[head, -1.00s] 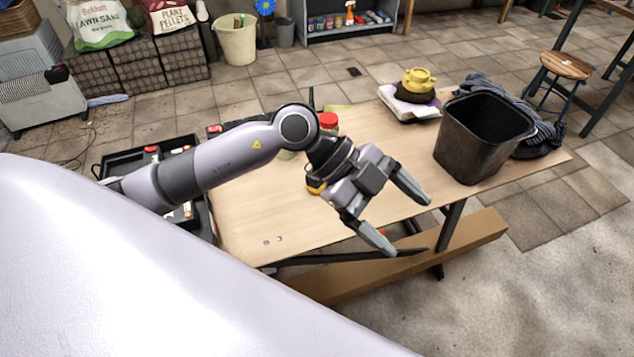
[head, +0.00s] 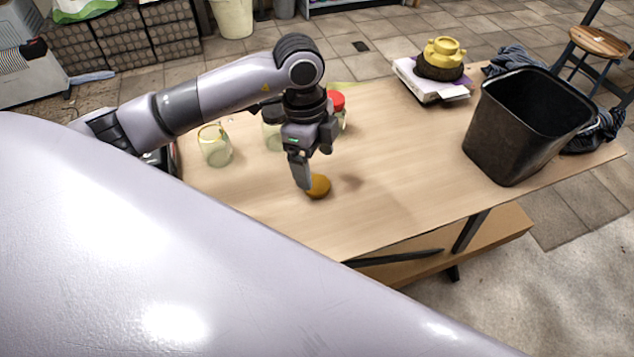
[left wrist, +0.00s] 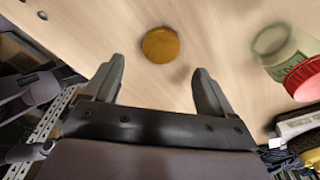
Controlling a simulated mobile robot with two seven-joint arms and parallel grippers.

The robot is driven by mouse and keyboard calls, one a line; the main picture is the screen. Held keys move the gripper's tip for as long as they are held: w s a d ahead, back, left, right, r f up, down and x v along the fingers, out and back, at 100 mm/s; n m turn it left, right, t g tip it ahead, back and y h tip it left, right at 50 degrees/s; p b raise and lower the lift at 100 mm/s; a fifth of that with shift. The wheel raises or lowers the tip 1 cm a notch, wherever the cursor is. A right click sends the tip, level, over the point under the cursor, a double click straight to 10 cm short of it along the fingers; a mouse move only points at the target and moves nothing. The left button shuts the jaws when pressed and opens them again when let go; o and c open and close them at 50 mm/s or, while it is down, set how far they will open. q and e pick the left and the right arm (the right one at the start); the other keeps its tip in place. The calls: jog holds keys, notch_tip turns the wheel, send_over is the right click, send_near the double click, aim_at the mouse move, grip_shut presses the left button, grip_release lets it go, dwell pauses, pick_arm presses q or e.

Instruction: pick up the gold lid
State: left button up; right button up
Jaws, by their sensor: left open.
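The gold lid (head: 318,186) lies flat on the wooden table (head: 390,180), near its middle front. It also shows in the left wrist view (left wrist: 160,45), as a round gold disc just ahead of and between the two fingers. My left gripper (head: 303,184) points down over the table right beside the lid and partly overlaps it in the head view. In the left wrist view the jaws (left wrist: 160,88) are spread wide with nothing between them. My right gripper is not in view.
Behind the gripper stand a red-lidded jar (head: 337,104) and open glass jars, one at the left (head: 215,146). A black bin (head: 522,130) stands at the table's right. A yellow pot-like object (head: 443,56) sits on books. Bare tabletop lies right of the lid.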

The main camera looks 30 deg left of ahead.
aim_at(317, 184)
pick_arm(q)
notch_tip(317, 184, down, 6)
jog(key=shift+d+r, duration=0.1)
jog(key=shift+r, duration=0.05)
jog(key=c, duration=1.2)
jog(key=shift+r, duration=0.1)
notch_tip(317, 184, up, 20)
jog(key=shift+p, duration=0.8)
